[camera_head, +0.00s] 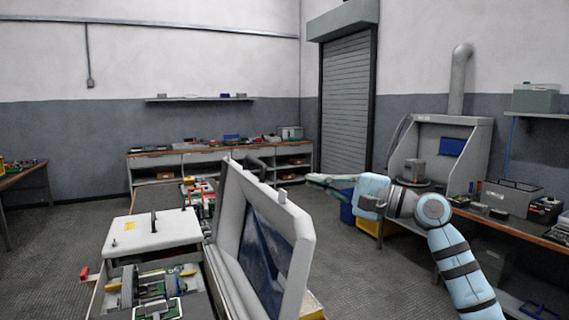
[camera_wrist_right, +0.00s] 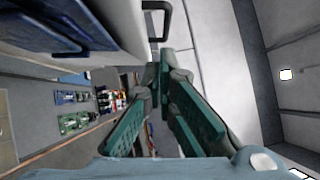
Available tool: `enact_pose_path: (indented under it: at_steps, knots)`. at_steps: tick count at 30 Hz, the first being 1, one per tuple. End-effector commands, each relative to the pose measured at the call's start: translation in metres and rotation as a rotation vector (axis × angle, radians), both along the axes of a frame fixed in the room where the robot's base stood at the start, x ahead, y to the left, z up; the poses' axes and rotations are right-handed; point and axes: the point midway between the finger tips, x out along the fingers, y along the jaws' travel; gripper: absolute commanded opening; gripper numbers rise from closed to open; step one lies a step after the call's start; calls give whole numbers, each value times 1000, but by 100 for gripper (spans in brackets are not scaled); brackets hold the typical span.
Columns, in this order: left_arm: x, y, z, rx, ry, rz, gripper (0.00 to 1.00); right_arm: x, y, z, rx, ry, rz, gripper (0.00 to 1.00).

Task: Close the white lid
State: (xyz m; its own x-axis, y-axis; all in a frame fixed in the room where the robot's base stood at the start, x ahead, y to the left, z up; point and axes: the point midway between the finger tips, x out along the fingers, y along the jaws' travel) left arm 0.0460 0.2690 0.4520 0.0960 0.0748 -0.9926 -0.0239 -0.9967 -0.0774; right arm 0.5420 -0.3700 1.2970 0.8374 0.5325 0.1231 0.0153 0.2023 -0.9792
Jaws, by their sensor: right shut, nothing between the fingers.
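In the wrist view, the fingertips (camera_wrist_right: 160,64) meet, empty, beside a white surface. I cannot tell whether they touch it. My left gripper is out of view.
A second white cover (camera_head: 150,232) with a dark handle lies flat left of the lid. Electrical parts (camera_head: 150,290) sit in front of it. A workbench (camera_head: 510,222) with boxes stands at right. Open floor (camera_head: 350,275) shows between lid and bench.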

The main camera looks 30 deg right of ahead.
Motion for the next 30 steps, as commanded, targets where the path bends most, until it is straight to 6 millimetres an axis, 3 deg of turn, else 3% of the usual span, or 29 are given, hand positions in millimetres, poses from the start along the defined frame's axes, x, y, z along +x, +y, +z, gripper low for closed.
enact_pose_path:
  at_steps: [1, 6, 13, 30]
  knots:
    - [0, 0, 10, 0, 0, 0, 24, 9, 6, 7, 5, -1, 3, 0]
    - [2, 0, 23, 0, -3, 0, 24, 36, 26, 10, 2, 1, 2, 0]
    - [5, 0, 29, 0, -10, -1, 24, 41, 55, 13, -1, 1, -2, 0]
    - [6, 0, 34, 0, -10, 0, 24, 42, 58, 16, -15, 2, -13, 0]
